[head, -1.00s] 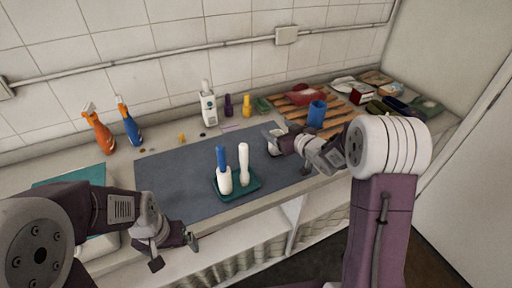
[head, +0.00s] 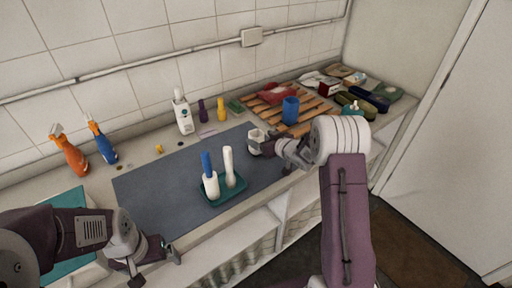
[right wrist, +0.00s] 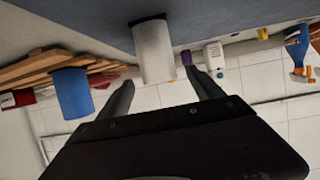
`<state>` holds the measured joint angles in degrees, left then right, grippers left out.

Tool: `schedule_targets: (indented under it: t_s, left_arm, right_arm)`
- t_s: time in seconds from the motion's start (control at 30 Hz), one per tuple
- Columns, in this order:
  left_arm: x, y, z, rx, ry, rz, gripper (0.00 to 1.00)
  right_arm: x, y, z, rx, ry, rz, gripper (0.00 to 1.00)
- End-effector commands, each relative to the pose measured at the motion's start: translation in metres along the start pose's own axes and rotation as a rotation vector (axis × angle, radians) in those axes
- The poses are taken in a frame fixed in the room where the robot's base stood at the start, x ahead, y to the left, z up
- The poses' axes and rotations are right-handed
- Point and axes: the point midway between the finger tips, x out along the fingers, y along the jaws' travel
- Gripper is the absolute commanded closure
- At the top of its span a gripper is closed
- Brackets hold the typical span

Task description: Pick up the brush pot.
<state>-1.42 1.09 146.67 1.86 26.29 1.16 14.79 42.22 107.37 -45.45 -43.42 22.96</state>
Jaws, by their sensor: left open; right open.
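A plain whitish pot, which I take as the brush pot (head: 256,138), stands on the far right part of the grey-blue mat (head: 160,195). It also shows in the right wrist view as a pale cylinder (right wrist: 153,50), with the scene upside down. My right gripper (head: 266,147) is open beside it. In the right wrist view the fingers (right wrist: 160,80) point at the pot, spread to either side of its line; I cannot tell whether they reach around it. My left gripper (head: 157,266) is open and empty near the counter's front edge.
A green tray (head: 232,190) holds two brush-like items, one blue-handled, one white. A blue cup (head: 290,110) stands on a wooden slatted rack (head: 318,108) behind the pot. Spray bottles (head: 70,152) and a white dispenser bottle (head: 183,115) line the wall.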

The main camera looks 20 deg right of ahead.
Motion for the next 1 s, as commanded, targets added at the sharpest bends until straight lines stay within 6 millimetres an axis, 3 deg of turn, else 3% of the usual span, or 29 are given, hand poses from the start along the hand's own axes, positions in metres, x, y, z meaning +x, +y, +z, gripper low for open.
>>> schedule_targets:
  t_s: [0.23, 0.5, 0.77, 0.8, 1.0]
  left_arm:
    - [0.012, 0.0, 0.001, 0.0, 0.0, 0.0, 0.04]
    - [0.011, 0.0, 0.001, 0.0, 0.0, 0.0, 0.04]
    - [0.011, 0.0, 0.001, 0.0, 0.0, 0.0, 0.04]
    - [0.011, 0.0, 0.001, 0.0, 0.0, 0.0, 0.04]
    - [0.011, 0.0, 0.001, 0.0, 0.0, 0.0, 0.04]
  right_arm:
    - [0.043, 0.0, 0.001, -0.001, 0.0, -0.002, 0.24]
    - [0.047, 0.001, -0.001, 0.0, 0.0, -0.001, 0.24]
    - [0.047, 0.001, -0.001, 0.0, 0.0, -0.001, 0.96]
    - [0.047, 0.001, -0.001, 0.0, -0.001, -0.001, 1.0]
    - [0.047, 0.0, -0.002, 0.0, 0.0, -0.001, 1.0]
